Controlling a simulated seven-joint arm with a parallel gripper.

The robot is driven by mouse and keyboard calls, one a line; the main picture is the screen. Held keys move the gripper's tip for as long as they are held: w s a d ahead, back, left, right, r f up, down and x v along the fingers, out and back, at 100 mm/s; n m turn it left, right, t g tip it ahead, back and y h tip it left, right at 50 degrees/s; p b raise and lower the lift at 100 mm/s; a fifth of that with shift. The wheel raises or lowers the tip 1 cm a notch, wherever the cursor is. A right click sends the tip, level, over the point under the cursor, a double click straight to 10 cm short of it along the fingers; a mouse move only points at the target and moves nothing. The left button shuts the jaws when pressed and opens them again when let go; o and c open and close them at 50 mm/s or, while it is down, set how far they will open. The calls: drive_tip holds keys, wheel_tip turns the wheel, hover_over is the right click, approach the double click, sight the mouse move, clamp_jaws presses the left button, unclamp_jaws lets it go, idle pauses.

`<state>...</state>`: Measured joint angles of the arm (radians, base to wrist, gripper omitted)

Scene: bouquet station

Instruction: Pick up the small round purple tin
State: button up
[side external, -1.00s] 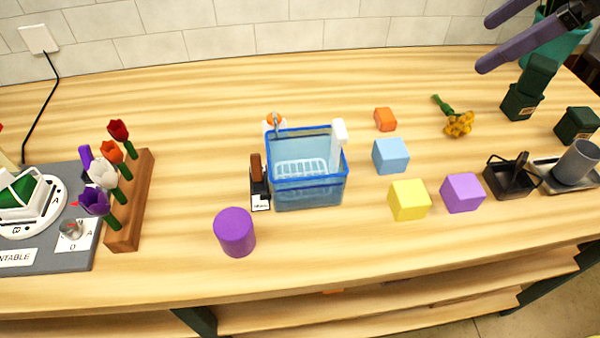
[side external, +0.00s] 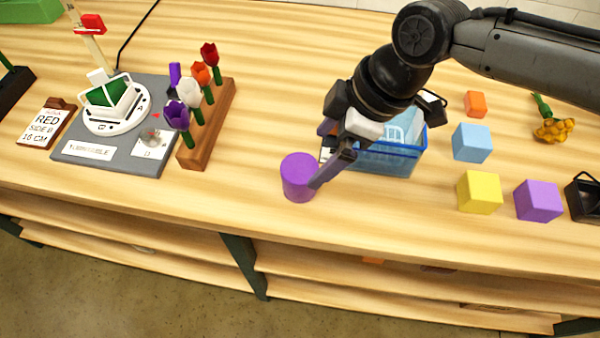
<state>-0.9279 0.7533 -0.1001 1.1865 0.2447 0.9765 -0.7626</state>
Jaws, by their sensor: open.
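The small round purple tin (side external: 297,178) stands upright on the wooden table near its front edge, left of the blue basket. My gripper (side external: 319,158) is open and low at the tin's right side. One finger overlaps the tin's right edge in the picture; the other is farther back, behind and above the tin. I cannot tell whether either finger touches the tin.
The blue basket (side external: 385,160) is close behind my gripper, partly hidden by it. A wooden block of tulips (side external: 207,128) stands to the left. Blue (side external: 472,142), yellow (side external: 479,192) and purple (side external: 538,201) cubes are to the right.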

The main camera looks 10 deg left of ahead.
sight(307, 168)
drive_tip(key=x, duration=0.9)
drive_tip(key=shift+f, duration=0.15)
drive_tip(key=c, duration=1.3)
drive_tip(key=shift+r, duration=0.2)
drive_tip(key=shift+c, duration=0.2)
